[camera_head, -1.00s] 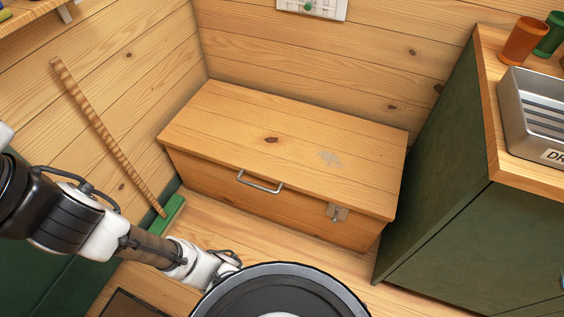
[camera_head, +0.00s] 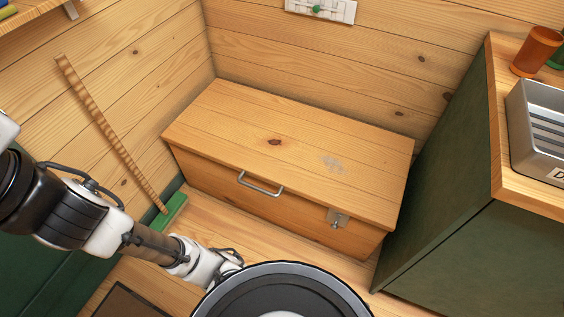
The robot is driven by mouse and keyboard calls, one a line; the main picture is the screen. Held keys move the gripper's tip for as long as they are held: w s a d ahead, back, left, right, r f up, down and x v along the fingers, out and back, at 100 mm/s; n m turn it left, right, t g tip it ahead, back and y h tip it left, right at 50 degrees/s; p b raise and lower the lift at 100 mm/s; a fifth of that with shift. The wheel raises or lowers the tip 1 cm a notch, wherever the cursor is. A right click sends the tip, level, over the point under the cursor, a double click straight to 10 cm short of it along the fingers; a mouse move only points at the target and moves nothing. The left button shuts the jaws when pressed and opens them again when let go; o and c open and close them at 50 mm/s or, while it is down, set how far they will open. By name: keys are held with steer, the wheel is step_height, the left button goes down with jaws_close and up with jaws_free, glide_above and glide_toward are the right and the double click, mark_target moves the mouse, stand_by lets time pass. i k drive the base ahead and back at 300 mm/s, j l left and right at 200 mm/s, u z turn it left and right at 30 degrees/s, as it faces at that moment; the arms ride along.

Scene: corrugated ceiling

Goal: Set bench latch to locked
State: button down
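The bench (camera_head: 225,140) is a wooden chest with a closed lid, standing against the back wall. A metal handle (camera_head: 261,186) is on its front. The small metal latch (camera_head: 337,217) sits at the right of the front, just under the lid edge; it is too small to tell its setting. My arm reaches in from the left, low in front of the bench. Its white wrist end is beside my round body top, apart from the latch. My gripper's fingers do not show.
A green cabinet (camera_head: 440,190) with a wooden top stands close right of the bench, carrying a metal tray (camera_head: 540,135) and an orange cup (camera_head: 537,52). A green broom (camera_head: 172,210) leans at the left wall. Bare floor (camera_head: 305,250) lies before the bench.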

mark_target(334, 227)
steer(key=i+l+u, duration=0.15)
steer(key=l, duration=0.3)
steer(key=k+l, duration=0.25)
steer(key=k, duration=0.2)
steer(key=k+l, duration=0.25)
steer(key=k, duration=0.2)
steer(key=k+l, duration=0.25)
steer(key=k, duration=0.2)
